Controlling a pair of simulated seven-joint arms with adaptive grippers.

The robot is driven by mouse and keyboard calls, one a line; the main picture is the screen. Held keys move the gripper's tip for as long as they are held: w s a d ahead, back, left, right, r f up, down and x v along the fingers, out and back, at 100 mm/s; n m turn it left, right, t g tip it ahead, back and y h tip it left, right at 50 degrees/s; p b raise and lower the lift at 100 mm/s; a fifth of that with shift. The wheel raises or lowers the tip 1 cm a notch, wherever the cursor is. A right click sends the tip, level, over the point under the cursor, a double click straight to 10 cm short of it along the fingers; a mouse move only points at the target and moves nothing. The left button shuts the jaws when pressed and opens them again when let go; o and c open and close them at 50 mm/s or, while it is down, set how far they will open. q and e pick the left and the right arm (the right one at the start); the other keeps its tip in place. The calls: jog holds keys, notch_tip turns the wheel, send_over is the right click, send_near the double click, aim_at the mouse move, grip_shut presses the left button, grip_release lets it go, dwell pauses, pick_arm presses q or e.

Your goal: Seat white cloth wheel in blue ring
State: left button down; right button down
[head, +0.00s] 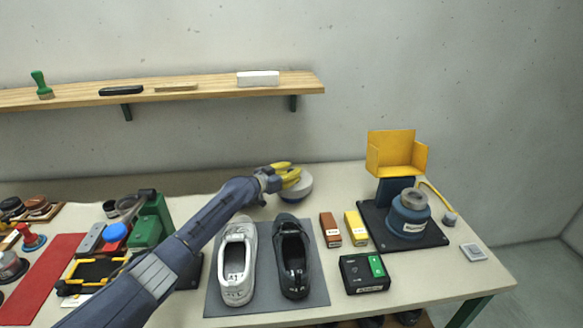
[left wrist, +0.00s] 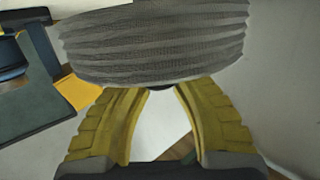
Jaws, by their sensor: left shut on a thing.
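The white cloth wheel (head: 302,187) is at the back of the table, behind the shoes, with a grey-blue shade along its lower side. My left gripper (head: 286,176) has its yellow fingers on it. In the left wrist view the pleated side of the wheel (left wrist: 155,45) fills the top, with the yellow fingertips (left wrist: 162,88) shut against it. A round blue body (head: 408,218) with a grey round top stands on a black plate at the right, apart from the wheel. I cannot make out a separate blue ring. My right gripper is not in view.
A yellow guard (head: 396,155) rises behind the blue body on the black plate (head: 436,240). A white shoe (head: 237,262) and a black shoe (head: 293,262) lie on a grey mat. Orange and yellow boxes and a black switch box (head: 363,274) stand right of them. A shelf (head: 200,92) hangs above.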

pick_arm(q)
jog(key=shift+f, duration=0.6)
jog(key=shift+s+f, duration=0.1)
jog(key=shift+f, duration=0.75)
dwell(1.4)
